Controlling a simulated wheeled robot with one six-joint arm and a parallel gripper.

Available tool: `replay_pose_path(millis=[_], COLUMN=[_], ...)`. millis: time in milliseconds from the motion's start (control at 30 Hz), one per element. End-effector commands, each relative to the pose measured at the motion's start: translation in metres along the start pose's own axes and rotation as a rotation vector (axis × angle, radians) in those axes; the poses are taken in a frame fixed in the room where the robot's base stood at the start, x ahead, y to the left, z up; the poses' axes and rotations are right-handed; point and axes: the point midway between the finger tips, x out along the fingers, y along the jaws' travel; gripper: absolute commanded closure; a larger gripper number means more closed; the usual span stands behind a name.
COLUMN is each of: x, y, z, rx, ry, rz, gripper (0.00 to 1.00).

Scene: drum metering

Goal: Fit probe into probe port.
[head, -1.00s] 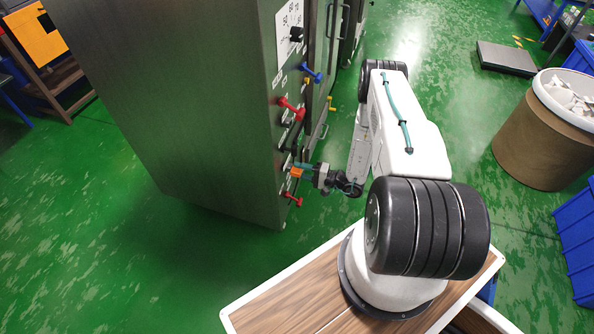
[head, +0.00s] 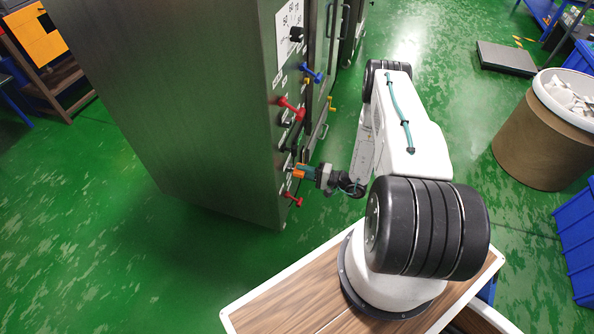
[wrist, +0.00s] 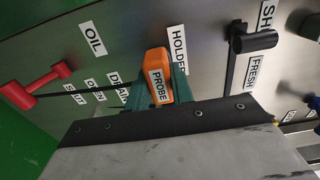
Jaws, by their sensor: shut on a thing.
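The probe (wrist: 158,82) is an orange block with a white PROBE label in the wrist view. It also shows in the head view (head: 298,173), close to the cabinet's front panel. My gripper (wrist: 160,92) has its teal fingers on either side of the probe and is shut on it; in the head view my gripper (head: 309,172) is at the lower front panel. The HOLDER label (wrist: 178,47) is just beyond the probe. The probe's far end is hidden, so I cannot tell whether it still sits in the holder. I cannot make out the probe port.
The tall dark cabinet (head: 180,100) carries red handles (head: 291,108) (head: 292,199) and a blue handle (head: 311,73). In the wrist view a red handle (wrist: 35,85) is left of the probe and a black handle (wrist: 252,40) right. Open green floor (head: 240,270) lies in front.

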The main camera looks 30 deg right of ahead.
Motion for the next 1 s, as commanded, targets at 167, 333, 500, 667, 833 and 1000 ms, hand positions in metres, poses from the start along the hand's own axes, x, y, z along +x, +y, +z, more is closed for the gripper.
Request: replay_pose_path(millis=[167,333,500,667,833,1000], x=[-0.005,-0.011,-0.016,-0.021,-0.026,-0.03], y=[0.0,0.0,0.0,0.0,0.0,0.0], z=[0.0,0.0,0.0,0.0,0.0,0.0], rx=[0.0,0.0,0.0,0.0,0.0,0.0], ry=[0.0,0.0,0.001,0.0,0.001,0.0], rz=[0.0,0.0,0.0,0.0,0.0,0.0], gripper=[1.0,1.0,1.0,1.0,1.0,1.0])
